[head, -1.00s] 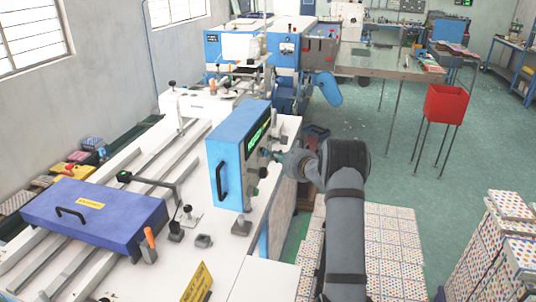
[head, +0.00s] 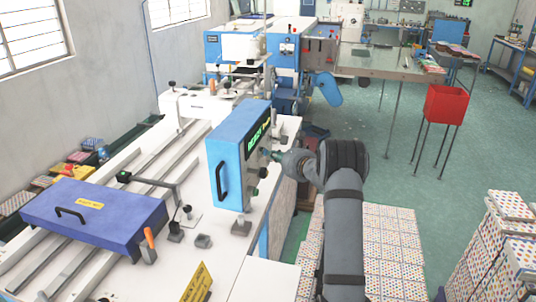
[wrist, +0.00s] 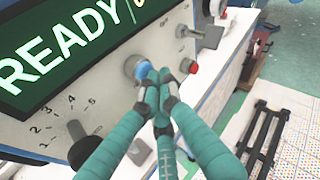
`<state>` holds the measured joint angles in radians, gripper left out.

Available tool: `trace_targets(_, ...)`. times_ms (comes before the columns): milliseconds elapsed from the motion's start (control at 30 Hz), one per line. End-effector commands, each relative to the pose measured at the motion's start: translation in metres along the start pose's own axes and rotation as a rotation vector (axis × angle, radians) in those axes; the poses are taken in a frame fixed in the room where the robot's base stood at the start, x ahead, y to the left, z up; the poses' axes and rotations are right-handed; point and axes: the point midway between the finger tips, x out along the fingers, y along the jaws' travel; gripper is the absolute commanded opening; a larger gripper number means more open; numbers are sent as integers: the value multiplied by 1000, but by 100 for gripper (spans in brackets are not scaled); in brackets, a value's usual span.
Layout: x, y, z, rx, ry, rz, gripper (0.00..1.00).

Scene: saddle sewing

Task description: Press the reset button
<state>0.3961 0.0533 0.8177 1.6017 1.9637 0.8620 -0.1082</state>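The blue control box (head: 228,160) stands on the white machine table, its grey panel facing my gripper. I cannot read which one is the reset button. My gripper (wrist: 162,78) has its teal fingers together, with nothing between them. The fingertips are at the blue button's right edge and partly cover it; I cannot tell whether they touch it.
A black knob (wrist: 84,143) with a numbered scale is at the panel's lower left. A purple-blue cover (head: 95,215) lies on the rails to the left. Stacked dotted blocks (head: 385,250) stand on the floor beside my arm.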

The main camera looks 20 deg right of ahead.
Motion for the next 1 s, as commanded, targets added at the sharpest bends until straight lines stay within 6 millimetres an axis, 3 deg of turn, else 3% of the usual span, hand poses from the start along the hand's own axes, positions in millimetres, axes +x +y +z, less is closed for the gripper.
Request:
trace_targets(667, -12, -9, -10, 1, 1, -1, 0)
trace_targets(1000, -35, -26, -26, 0, 1, -3, 0)
